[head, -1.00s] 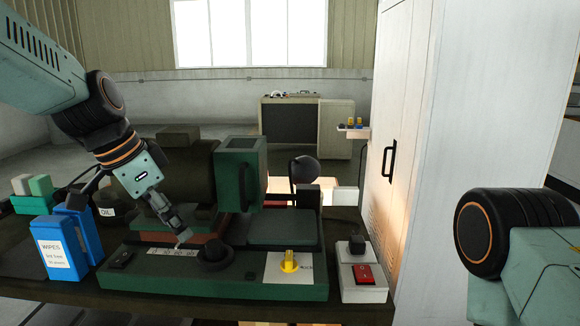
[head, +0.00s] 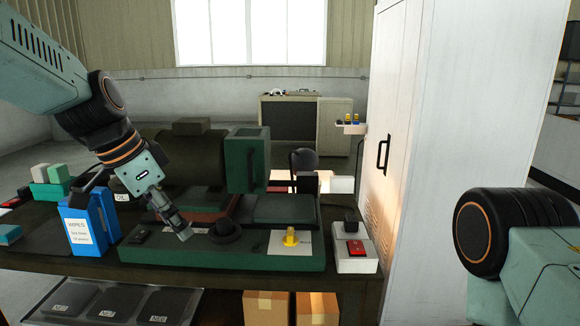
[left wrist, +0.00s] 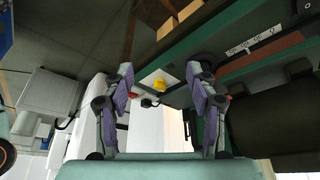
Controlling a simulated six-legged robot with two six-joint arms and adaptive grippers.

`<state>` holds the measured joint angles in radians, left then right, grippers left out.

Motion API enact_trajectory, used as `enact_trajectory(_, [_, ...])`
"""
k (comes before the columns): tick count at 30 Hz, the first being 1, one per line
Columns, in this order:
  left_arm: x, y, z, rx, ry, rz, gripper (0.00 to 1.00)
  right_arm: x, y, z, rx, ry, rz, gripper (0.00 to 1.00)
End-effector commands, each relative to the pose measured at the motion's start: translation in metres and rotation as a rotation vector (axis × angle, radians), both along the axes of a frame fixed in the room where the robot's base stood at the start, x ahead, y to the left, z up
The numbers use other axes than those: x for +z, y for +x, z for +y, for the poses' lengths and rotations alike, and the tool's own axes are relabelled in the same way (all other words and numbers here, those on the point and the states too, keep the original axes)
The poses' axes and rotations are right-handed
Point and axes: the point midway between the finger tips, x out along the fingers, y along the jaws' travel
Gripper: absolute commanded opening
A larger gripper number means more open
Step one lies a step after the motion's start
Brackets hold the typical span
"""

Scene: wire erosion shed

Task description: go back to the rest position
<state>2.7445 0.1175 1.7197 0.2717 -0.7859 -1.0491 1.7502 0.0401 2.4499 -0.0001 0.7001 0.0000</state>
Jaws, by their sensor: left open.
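My left gripper (head: 178,228) hangs from the arm that comes in from the left, pointing down in front of the green machine (head: 250,257). In the left wrist view its two fingers (left wrist: 160,80) stand wide apart with nothing between them in their grip. In the head view the fingertips appear just left of the black knob (head: 225,232); I cannot tell the exact gap. The yellow knob (head: 291,237) on its white plate is farther right, and shows beyond the fingers in the left wrist view (left wrist: 159,85). Part of my right arm shows at lower right; its gripper is out of view.
A blue wipes box (head: 80,232) stands on the dark bench, left of the machine. A white box with a red switch (head: 355,250) sits at its right end. A tall white cabinet (head: 400,130) rises beyond. Cardboard boxes (head: 265,308) and dark trays (head: 117,303) are below the bench.

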Motion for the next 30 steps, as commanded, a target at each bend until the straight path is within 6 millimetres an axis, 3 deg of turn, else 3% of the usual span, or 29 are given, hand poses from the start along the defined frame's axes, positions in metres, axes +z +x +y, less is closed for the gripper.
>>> enact_trajectory(13, [-0.004,0.043,0.02,0.34,-0.025,-0.158,0.57,0.0,0.0,0.0,0.0,0.0,0.0,0.0])
enact_trajectory(17, [-0.029,0.047,0.028,0.465,-0.036,-0.206,0.57,-0.003,0.0,0.0,0.0,0.0,0.0,0.0])
enact_trajectory(20, [-0.072,0.043,0.034,0.575,-0.045,-0.225,0.57,-0.01,0.0,0.0,0.0,0.0,0.0,0.0])
enact_trajectory(23, [-0.135,0.026,0.039,0.68,-0.053,-0.225,0.57,-0.02,0.0,0.0,0.0,0.0,0.0,0.0])
enact_trajectory(26, [-0.196,0.0,0.041,0.757,-0.059,-0.208,0.57,-0.03,0.0,0.0,0.0,0.0,0.001,0.0])
enact_trajectory(30, [-0.274,-0.049,0.039,0.829,-0.059,-0.156,0.57,-0.044,0.0,0.0,0.0,0.0,0.001,0.0])
